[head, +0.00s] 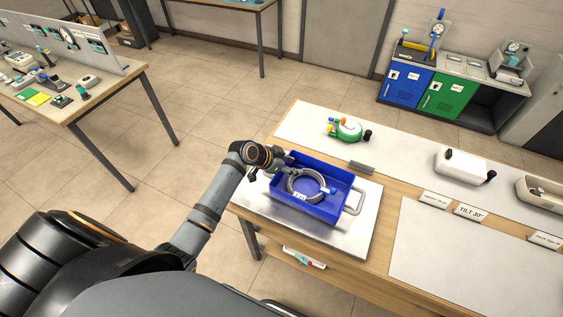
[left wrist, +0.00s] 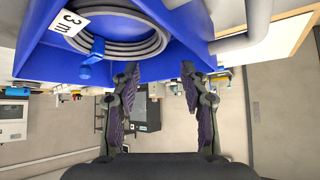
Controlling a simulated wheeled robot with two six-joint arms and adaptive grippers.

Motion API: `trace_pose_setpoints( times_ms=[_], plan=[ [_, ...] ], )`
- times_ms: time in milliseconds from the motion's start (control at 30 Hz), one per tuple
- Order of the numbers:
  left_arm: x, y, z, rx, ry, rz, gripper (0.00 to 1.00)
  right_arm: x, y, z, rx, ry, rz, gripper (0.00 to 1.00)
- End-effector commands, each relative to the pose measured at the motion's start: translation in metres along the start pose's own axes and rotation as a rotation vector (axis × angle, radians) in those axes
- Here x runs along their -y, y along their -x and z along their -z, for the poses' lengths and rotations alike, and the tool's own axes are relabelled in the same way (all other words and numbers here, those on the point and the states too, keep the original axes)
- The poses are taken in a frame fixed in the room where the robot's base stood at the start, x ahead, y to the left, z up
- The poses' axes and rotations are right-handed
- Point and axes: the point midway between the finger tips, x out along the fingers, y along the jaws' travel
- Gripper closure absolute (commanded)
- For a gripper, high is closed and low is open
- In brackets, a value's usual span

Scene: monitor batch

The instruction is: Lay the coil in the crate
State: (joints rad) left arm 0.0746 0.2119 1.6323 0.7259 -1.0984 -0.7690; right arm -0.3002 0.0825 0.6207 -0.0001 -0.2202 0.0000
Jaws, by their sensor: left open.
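The grey coil (head: 291,187), with a white tag and a blue strap, lies inside the blue crate (head: 312,211) in the head view. The crate stands on a pale metal plate at the table's left end. In the left wrist view the coil (left wrist: 118,48) rests within the crate walls (left wrist: 40,62), its tag reading "3 m". My left gripper (left wrist: 160,82) is open and empty, with its fingers apart from the coil. In the head view it is at the crate's back left side, partly hidden by its own wrist. My right gripper is not in view.
A metal handle (head: 354,201) sticks out at the crate's right. A green round device (head: 348,129) and a white box (head: 461,166) stand along the back of the table. A pale mat (head: 470,255) on the right is bare. A label reads "TILT 30°" (head: 470,212).

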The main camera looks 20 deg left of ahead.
Motion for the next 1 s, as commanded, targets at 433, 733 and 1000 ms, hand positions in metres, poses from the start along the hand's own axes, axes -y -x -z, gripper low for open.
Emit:
trace_pose_setpoints(
  times_ms=[433, 733, 1000],
  plan=[
    [0.001, 0.079, -0.001, 0.001, -0.002, 0.001, 0.55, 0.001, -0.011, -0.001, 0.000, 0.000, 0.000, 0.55],
    [0.000, 0.082, 0.000, 0.000, -0.001, 0.000, 0.55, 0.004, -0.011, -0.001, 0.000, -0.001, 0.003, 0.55],
    [-0.002, 0.081, -0.002, 0.005, 0.001, 0.000, 0.55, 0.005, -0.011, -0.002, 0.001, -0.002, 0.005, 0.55]
  ],
)
